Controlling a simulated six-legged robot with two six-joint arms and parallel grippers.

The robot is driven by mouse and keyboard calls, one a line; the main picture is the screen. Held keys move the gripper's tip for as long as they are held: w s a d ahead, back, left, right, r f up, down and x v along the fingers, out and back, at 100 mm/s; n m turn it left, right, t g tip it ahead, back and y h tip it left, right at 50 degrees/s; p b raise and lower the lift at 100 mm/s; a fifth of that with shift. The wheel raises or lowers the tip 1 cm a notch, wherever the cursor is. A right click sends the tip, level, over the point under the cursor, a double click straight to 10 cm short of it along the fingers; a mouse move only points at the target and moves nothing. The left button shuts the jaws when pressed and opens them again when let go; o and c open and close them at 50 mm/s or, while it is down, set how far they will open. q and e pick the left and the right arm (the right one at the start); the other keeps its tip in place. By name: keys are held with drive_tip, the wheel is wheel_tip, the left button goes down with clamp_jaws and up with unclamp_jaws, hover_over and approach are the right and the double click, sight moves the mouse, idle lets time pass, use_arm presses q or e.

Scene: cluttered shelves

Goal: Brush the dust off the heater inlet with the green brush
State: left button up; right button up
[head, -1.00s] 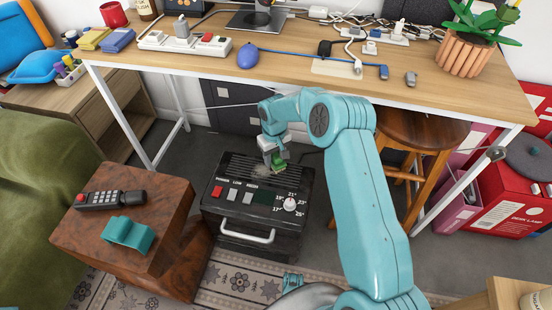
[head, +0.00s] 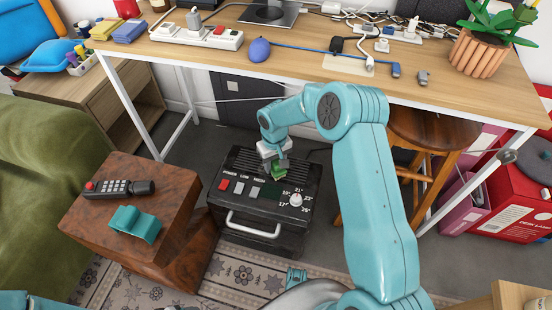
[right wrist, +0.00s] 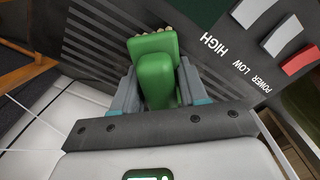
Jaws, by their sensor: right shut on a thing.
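The heater (head: 240,204) is a black box on the floor under the desk, with switches, a dial and a white handle. Its slatted inlet (head: 240,160) is on top, towards the back; it also shows in the right wrist view (right wrist: 92,33). My right gripper (head: 275,165) is shut on the green brush (head: 279,173), over the right part of the heater top by the inlet's front edge. In the right wrist view the brush (right wrist: 153,60) sits between the jaws, its bristles mostly hidden. I cannot tell whether they touch. Dust is not clear now.
A wooden desk (head: 325,68) with cables and a power strip (head: 196,35) overhangs behind the heater. A wooden stool (head: 428,128) stands right. A patterned rug (head: 246,275) lies in front.

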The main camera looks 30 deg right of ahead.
drive_tip(key=shift+s+a, duration=0.9)
drive_tip(key=shift+a, duration=0.15)
drive_tip(key=shift+w+a, duration=0.6)
drive_tip(key=shift+w, duration=0.2)
drive_tip(key=shift+w+d, duration=0.8)
drive_tip(key=shift+d, duration=0.2)
drive_tip(key=shift+w+d, duration=0.8)
drive_tip(key=shift+d, duration=0.15)
drive_tip(key=shift+w+d+f+b, duration=0.1)
drive_tip(key=shift+w+d+b, duration=0.4)
drive_tip(key=shift+w+d, duration=0.35)
drive_tip(key=shift+d, duration=0.1)
